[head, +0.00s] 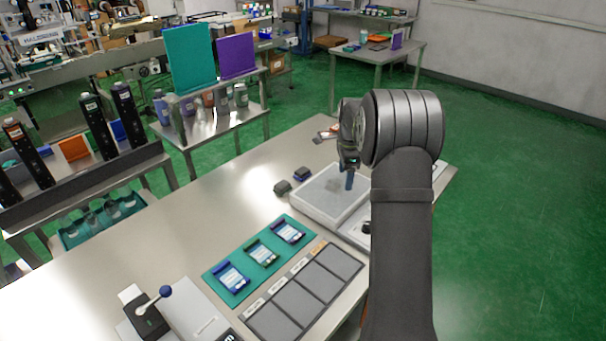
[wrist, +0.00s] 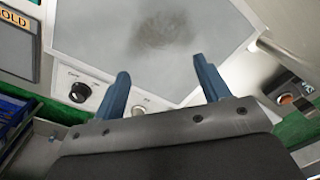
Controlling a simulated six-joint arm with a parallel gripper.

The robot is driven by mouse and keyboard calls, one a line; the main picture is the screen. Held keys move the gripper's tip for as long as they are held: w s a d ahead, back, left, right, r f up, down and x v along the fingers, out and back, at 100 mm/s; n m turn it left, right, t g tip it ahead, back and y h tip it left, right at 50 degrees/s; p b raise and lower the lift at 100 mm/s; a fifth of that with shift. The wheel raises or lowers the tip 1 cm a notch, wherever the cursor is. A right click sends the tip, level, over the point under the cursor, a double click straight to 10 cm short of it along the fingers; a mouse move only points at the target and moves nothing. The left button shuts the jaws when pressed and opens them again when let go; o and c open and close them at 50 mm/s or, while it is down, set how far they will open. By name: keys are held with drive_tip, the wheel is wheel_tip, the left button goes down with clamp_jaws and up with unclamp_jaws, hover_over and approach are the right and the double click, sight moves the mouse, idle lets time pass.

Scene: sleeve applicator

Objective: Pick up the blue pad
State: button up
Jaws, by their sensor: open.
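A small dark block with blue on it (head: 301,174), which looks like the blue pad, lies on the metal table left of the white tray-like unit in the head view. A dark grey block (head: 282,187) lies beside it. My gripper (head: 349,181) hangs over the white unit (head: 308,205), to the right of both blocks. In the wrist view my gripper (wrist: 162,84) shows two blue fingers spread apart with nothing between them. Below them is the pale surface of the unit (wrist: 95,40) with a dark smudge. No blue pad shows in the wrist view.
A lever device (head: 150,315) stands at the near left. The table's left middle (head: 200,225) is clear. A black knob (wrist: 80,92) is on the unit.

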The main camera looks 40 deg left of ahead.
sight(302, 170)
drive_tip(key=a+m, duration=0.1)
drive_tip(key=a, duration=0.2)
drive_tip(key=w+a+m, duration=0.1)
drive_tip(key=a+m, duration=0.1)
drive_tip(key=a, duration=0.1)
drive_tip(key=a+m, duration=0.1)
drive_tip(key=a, duration=0.2)
drive_tip(key=shift+w+a+r, duration=0.2)
drive_tip(key=shift+r, duration=0.15)
drive_tip(key=a+m, duration=0.1)
drive_tip(key=a, duration=0.1)
drive_tip(key=s+a+m, duration=0.1)
drive_tip(key=a+m, duration=0.1)
drive_tip(key=a, duration=0.1)
drive_tip(key=a+m, duration=0.2)
drive_tip(key=shift+s+a+r, duration=0.25)
drive_tip(key=shift+a, duration=0.05)
drive_tip(key=shift+s+a+f+m, duration=0.1)
drive_tip(key=shift+a+m, duration=0.05)
drive_tip(key=shift+m, duration=0.15)
drive_tip(key=shift+f, duration=0.3)
wheel_tip(302, 170, down, 7)
drive_tip(key=shift+r, duration=0.2)
drive_tip(key=c, duration=1.1)
drive_tip(key=shift+r, duration=0.15)
